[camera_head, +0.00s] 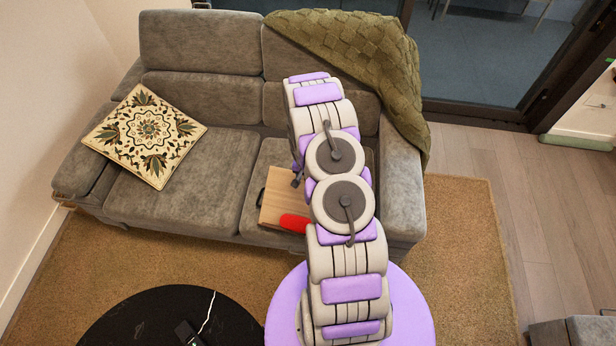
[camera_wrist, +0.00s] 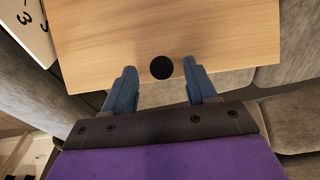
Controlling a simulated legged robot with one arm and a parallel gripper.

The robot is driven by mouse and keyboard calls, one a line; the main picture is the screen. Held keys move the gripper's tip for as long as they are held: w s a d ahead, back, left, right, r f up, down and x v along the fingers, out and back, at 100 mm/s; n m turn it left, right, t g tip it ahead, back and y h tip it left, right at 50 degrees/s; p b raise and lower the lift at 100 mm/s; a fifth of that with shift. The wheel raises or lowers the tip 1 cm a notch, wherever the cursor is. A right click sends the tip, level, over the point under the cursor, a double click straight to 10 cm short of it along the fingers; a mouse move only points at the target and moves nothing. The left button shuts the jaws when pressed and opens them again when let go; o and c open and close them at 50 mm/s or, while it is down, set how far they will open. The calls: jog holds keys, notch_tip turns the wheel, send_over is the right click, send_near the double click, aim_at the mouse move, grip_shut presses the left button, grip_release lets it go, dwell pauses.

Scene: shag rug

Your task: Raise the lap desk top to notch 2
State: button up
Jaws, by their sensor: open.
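The lap desk lies on the right sofa seat. Its light wood top (camera_head: 283,209) is partly hidden behind my arm in the head view. In the wrist view the wood top (camera_wrist: 220,35) fills the upper middle, with a round black spot (camera_wrist: 161,68) near its edge; I cannot tell whether it is a knob or a hole. My gripper (camera_wrist: 159,66) is open, its two blue fingers either side of that spot. I cannot tell whether they touch the wood. A white panel with black numerals (camera_wrist: 27,22), one reading 3, shows at upper left.
A red object (camera_head: 294,222) is at the desk's front edge. A patterned cushion (camera_head: 145,136) lies on the left of the grey sofa (camera_head: 185,190). A green throw (camera_head: 350,45) drapes its right back. A round black table (camera_head: 150,315) stands in front on the rug (camera_head: 465,230).

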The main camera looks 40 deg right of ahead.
notch_tip(320, 180, up, 16)
jog(key=s+a+p, duration=0.1)
jog(key=p, duration=0.1)
jog(key=shift+a+r+p, duration=0.15)
jog(key=shift+a+p, duration=0.25)
